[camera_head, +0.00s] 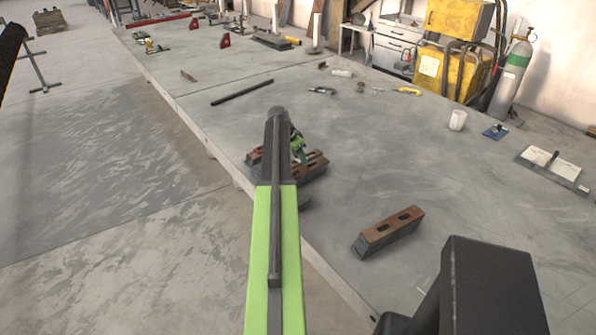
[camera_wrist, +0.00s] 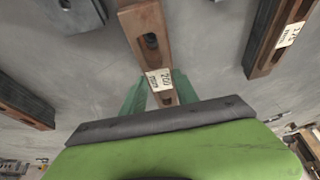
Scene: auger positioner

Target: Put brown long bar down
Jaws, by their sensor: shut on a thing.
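My gripper (camera_head: 298,150) is over the near part of the large grey table. In the wrist view its green fingers (camera_wrist: 159,90) stand on both sides of a brown long bar (camera_wrist: 146,22), shut on the end with a white "200 mm" label. This bar has a slot in it and runs away from the fingers. In the head view my arm partly hides the brown bars (camera_head: 314,164) around the gripper. I cannot tell whether the held bar touches the table.
Another brown slotted bar (camera_head: 390,231) lies near the table's front edge. In the wrist view a labelled bar (camera_wrist: 277,35) lies to the right and one more bar (camera_wrist: 24,105) to the left. A dark rod (camera_head: 242,92) lies farther back.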

